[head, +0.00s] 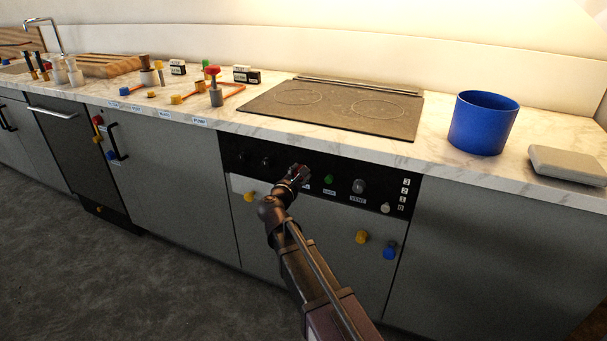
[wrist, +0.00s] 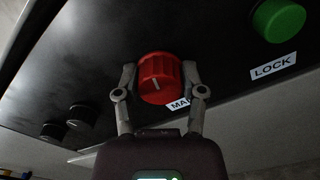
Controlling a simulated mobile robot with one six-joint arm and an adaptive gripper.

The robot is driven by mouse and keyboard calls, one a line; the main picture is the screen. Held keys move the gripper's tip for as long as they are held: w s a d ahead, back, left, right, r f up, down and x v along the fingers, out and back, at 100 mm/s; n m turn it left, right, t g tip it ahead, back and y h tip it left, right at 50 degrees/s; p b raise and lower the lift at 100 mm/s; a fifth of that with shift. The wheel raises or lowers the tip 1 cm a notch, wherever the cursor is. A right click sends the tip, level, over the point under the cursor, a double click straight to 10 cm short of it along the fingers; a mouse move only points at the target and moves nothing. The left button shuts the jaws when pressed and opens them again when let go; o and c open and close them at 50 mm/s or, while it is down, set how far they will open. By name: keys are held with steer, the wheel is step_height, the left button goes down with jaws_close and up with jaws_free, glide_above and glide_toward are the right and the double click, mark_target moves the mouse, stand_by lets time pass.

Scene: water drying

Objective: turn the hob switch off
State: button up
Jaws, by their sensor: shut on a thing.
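In the wrist view a red ribbed knob (wrist: 160,76) with a pale pointer line sits on the black control panel (wrist: 75,60). My gripper (wrist: 160,84) has a finger on each side of the knob and is shut on it. A white label beginning "MA" (wrist: 180,103) lies beside the knob, partly covered by it and a finger. In the head view my gripper (head: 298,174) is at the middle of the panel below the hob (head: 340,105), and the arm hides the red knob. I cannot tell which label belongs to the hob switch.
A green knob (head: 328,180) labelled LOCK and a grey knob (head: 359,186) labelled VENT are right of my gripper. Yellow (head: 361,237) and blue (head: 390,250) knobs stick out of the front below. A blue pot (head: 482,123) and grey block (head: 568,163) stand on the counter.

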steer(key=m, duration=0.7)
steer(key=shift+s+d+f, duration=0.15)
steer(key=shift+s, duration=0.1)
steer(key=m, duration=0.4)
steer(key=shift+m, duration=1.6)
steer(key=o, duration=1)
steer(key=shift+o, duration=0.7)
steer(key=shift+w, duration=0.1)
steer(key=shift+a, duration=0.2)
